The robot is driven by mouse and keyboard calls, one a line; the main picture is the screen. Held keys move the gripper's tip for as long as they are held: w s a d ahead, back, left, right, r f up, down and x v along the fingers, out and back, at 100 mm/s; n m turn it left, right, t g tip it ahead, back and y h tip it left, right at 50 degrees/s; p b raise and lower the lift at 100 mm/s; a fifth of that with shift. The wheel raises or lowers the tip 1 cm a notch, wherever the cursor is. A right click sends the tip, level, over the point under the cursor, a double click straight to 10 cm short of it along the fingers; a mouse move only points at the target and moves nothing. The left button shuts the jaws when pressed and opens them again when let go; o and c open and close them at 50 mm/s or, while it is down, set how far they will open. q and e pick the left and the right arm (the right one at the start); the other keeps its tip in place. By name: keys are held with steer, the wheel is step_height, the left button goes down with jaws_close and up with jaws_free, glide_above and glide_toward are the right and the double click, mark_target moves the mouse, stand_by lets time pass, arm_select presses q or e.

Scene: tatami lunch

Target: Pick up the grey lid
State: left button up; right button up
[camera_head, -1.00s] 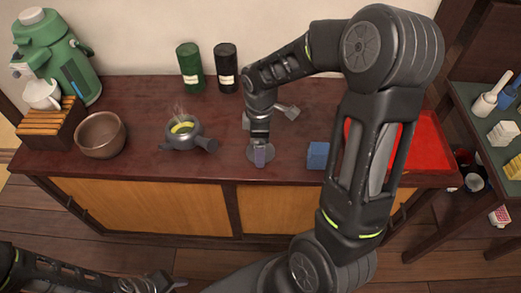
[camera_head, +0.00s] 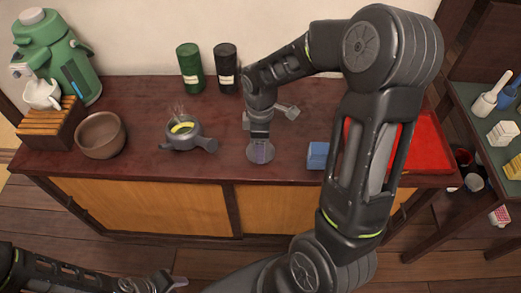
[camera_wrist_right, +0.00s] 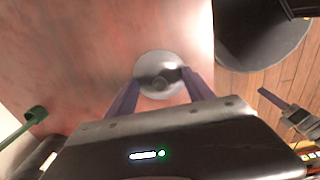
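The grey lid (camera_head: 253,157) lies flat on the dark red-brown counter, near its front edge. In the right wrist view the round lid (camera_wrist_right: 157,60) shows its small central knob. My right gripper (camera_head: 262,150) is over the lid, pointing down at it. I cannot tell the exact height of the fingertips above the lid. My left gripper (camera_head: 172,284) is low at the bottom of the head view, away from the counter.
A steaming grey pot (camera_head: 183,142) stands left of the lid, with a brown bowl (camera_head: 101,136) farther left. A blue box (camera_head: 317,155) and a red tray (camera_head: 432,150) are to the right, partly behind my right arm. Green (camera_head: 189,68) and black (camera_head: 226,68) canisters stand behind.

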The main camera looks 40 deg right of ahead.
steer(key=shift+s+f, duration=0.1)
steer(key=c, duration=0.9)
steer(key=shift+c, duration=0.3)
steer(key=shift+s+a, duration=0.1)
steer(key=shift+r, duration=0.2)
jaws_close()
steer(key=r, duration=0.9)
steer(key=shift+w+r, duration=0.2)
steer(key=shift+r, duration=0.15)
steer(key=shift+r+p, duration=0.1)
steer(key=shift+p, duration=0.2)
